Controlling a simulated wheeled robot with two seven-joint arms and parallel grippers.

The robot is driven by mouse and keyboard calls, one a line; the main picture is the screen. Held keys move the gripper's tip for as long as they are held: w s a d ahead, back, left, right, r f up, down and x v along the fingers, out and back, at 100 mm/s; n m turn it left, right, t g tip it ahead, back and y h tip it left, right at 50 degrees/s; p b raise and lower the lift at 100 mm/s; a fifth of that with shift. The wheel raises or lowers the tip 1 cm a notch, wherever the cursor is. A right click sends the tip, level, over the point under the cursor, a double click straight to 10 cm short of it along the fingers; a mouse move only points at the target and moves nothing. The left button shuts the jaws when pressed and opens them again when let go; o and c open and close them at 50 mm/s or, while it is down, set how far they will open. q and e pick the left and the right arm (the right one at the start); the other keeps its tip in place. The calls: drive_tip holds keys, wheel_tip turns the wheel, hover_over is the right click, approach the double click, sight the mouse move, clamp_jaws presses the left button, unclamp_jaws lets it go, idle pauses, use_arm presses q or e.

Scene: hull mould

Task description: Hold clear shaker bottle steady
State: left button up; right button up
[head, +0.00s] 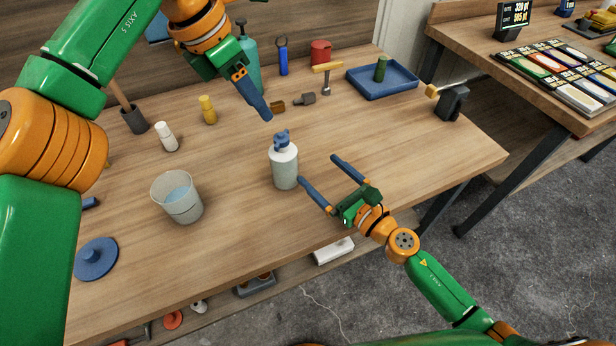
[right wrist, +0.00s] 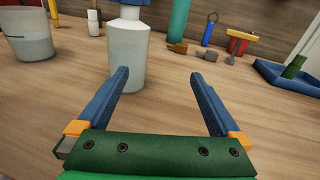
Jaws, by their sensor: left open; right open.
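The clear shaker bottle (head: 284,168), with a blue cap, stands upright near the middle of the wooden table. It also shows in the right wrist view (right wrist: 127,58), ahead of the fingers and a little left of centre, its cap mostly cut off. My right gripper (head: 318,169) is open and empty just to the right of the bottle, its fingers apart and pointing up-left; nothing is between them. My left gripper (head: 255,70) is above the table, up and left of the bottle. It is open and empty, and its fingers partly overlap in the head view.
A clear cup of bluish liquid (head: 178,197) stands left of the bottle, with a blue disc lid (head: 96,258) nearer the front-left. A blue tray (head: 382,81) with a green cylinder, a hammer (head: 327,75) and a red can (head: 320,52) are behind.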

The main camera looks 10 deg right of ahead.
drive_tip(key=shift+y, duration=0.8)
drive_tip(key=a, duration=0.1)
drive_tip(key=s+a+r, duration=0.1)
drive_tip(key=a, duration=0.2)
drive_tip(key=shift+s+a+r, duration=0.15)
drive_tip(key=shift+s, duration=0.1)
drive_tip(key=x, duration=0.7)
drive_tip(key=shift+a, duration=0.15)
drive_tip(key=shift+s, duration=0.1)
drive_tip(key=shift+c, duration=0.9)
drive_tip(key=c, duration=1.1)
use_arm(q)
drive_tip(key=shift+o, duration=1.1)
use_arm(e)
drive_tip(key=shift+c, duration=0.6)
use_arm(q)
drive_tip(key=shift+o, duration=0.5)
drive_tip(key=d+f+m+h, duration=0.3)
drive_tip(key=d+f+h, duration=0.1)
drive_tip(key=d+f, duration=0.3)
drive_tip(key=shift+s+h, duration=0.2)
drive_tip(key=shift+h, duration=0.2)
drive_tip(key=n+t, duration=1)
drive_tip(key=t, duration=0.4)
approach(275, 149)
drive_tip(key=x, duration=1.1)
